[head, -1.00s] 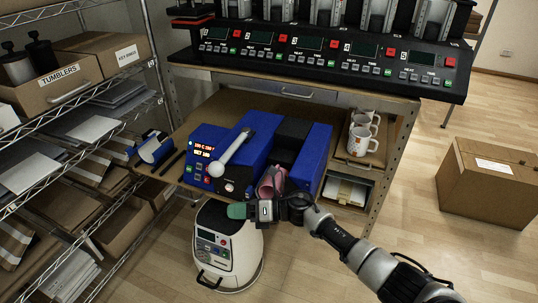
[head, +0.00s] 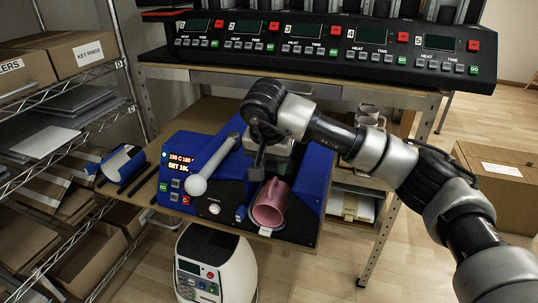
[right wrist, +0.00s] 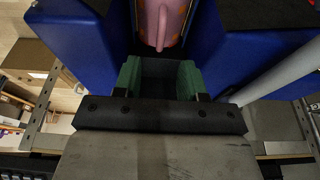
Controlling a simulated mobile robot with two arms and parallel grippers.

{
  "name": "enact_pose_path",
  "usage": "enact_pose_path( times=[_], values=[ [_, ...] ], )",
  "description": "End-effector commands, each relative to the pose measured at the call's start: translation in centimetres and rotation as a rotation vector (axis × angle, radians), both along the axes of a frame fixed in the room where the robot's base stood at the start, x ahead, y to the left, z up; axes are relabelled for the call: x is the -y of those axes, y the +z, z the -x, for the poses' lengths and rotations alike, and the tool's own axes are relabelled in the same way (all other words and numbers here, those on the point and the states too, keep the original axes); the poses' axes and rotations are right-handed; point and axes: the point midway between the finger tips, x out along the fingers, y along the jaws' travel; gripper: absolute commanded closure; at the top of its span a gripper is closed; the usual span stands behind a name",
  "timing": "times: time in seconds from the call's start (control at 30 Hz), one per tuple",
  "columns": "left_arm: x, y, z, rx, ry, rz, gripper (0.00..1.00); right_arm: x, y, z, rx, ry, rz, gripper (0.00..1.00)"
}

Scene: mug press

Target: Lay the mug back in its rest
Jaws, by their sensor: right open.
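The pink mug (head: 270,205) lies on its side in the slot of the blue mug press (head: 310,185), its open mouth toward the front. In the right wrist view the mug (right wrist: 162,22) shows at the top middle, between the blue walls. My right gripper (head: 264,172) is over the press, just behind and above the mug in the head view. Its green-padded fingers (right wrist: 160,82) are apart with nothing between them, and the mug is beyond their tips. I cannot tell whether they touch it. My left gripper is out of view.
A grey lever with a ball end (head: 197,185) sticks forward left of the mug. A blue cradle (head: 122,163) sits at the bench's left. White mugs (head: 370,118) stand behind my right arm. A white machine (head: 215,265) stands below in front.

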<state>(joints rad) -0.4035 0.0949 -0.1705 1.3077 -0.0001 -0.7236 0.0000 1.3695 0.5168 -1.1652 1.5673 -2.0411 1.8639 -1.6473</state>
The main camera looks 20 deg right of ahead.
Motion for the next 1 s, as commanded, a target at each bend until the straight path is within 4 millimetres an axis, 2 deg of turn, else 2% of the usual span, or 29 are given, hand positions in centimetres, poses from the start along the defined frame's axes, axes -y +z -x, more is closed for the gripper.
enact_pose_path(
  times=[0.03,0.2,0.4,0.53,0.8,0.83,1.0],
  values=[
    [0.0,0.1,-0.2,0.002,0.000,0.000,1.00,0.2,-1.1,-0.2,-0.004,-0.002,-0.001,0.59],
    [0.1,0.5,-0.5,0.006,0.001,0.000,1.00,0.6,-4.1,-0.9,-0.004,-0.002,-0.002,0.59],
    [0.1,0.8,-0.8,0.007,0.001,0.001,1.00,1.0,-6.4,-1.4,-0.002,-0.003,-0.002,0.59],
    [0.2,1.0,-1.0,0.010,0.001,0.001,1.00,1.0,-7.0,-1.6,-0.002,-0.001,-0.004,0.59],
    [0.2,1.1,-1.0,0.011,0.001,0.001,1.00,1.1,-7.1,-1.6,-0.001,-0.001,-0.004,0.59],
    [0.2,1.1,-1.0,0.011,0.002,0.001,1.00,1.1,-7.1,-1.6,-0.001,-0.001,-0.004,0.60],
    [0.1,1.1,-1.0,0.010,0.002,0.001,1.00,1.0,-7.1,-1.6,-0.001,-0.001,-0.004,0.86]
  ],
)
